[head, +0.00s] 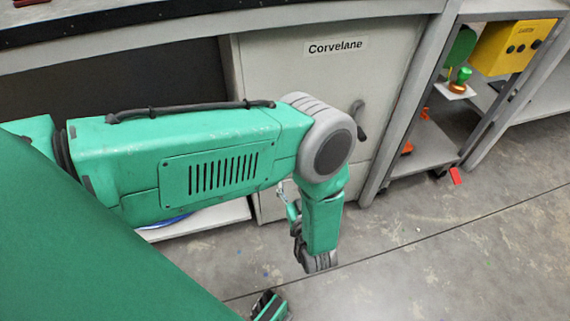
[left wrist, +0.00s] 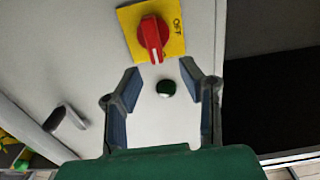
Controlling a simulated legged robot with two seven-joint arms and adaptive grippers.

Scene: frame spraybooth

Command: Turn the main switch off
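The main switch (left wrist: 151,36) is a red knob on a yellow plate (left wrist: 128,18), at the top of the left wrist view. The word OFF shows on the plate to the right of the knob. The knob's grip bar runs nearly up and down in the picture. My left gripper (left wrist: 159,71) is open and empty, its fingertips just short of the plate and apart from the knob. In the head view the left gripper (head: 290,207) is small and partly hidden by my arm, low before the grey cabinet (head: 385,75). The switch is hidden there.
A dark green button (left wrist: 166,88) sits below the switch, between the fingers. The cabinet has a dark handle (head: 359,118), also seen at the left of the wrist view (left wrist: 66,118). A yellow box (head: 510,45) stands on a shelf at the right. The floor in front is open.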

